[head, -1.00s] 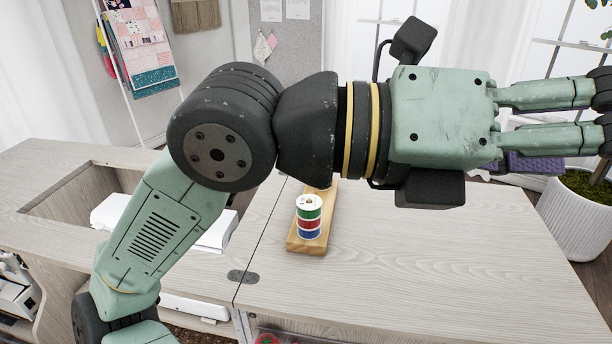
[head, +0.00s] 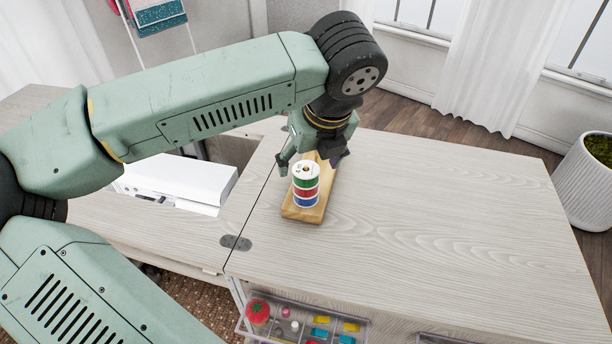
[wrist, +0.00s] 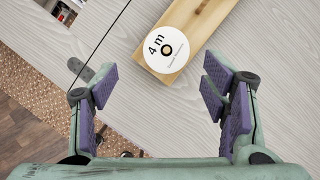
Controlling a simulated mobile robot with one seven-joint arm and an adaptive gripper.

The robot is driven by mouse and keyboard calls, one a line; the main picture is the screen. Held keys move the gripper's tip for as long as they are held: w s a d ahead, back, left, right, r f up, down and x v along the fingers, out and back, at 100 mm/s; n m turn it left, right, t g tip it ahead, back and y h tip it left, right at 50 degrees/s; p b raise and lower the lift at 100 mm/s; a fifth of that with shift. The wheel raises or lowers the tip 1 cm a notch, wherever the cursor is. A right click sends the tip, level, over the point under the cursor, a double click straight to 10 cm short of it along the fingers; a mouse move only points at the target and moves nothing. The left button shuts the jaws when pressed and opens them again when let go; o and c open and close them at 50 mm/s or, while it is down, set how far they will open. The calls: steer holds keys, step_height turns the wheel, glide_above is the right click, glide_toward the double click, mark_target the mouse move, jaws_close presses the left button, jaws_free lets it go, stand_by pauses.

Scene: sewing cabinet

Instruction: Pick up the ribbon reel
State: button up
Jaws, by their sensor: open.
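The ribbon reel (head: 306,185) stands upright on a wooden board (head: 325,196) on the tabletop. It shows green, red and blue bands between white discs. In the wrist view its white top (wrist: 167,50), marked "4 m" and with a dark centre hole, lies at upper middle on the board (wrist: 208,22). My gripper (head: 311,163) is open and empty, pointing down just behind the reel in the head view. In the wrist view my gripper (wrist: 160,88) has its purple-padded fingers wide apart, with the reel beyond the fingertips and not between them.
The pale wood tabletop (head: 440,220) is clear to the right of the board. A hinge (head: 236,243) sits at the seam on the left. A clear drawer (head: 305,322) of sewing bits juts out at the front. A white machine (head: 180,180) lies left; a white planter (head: 588,185) stands far right.

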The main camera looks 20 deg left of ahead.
mark_target(307, 172)
steer(key=x, duration=0.5)
steer(key=shift+w+d+f, duration=0.1)
steer(key=shift+w+d, duration=0.15)
steer(key=shift+w, duration=0.15)
steer(key=c, duration=1.1)
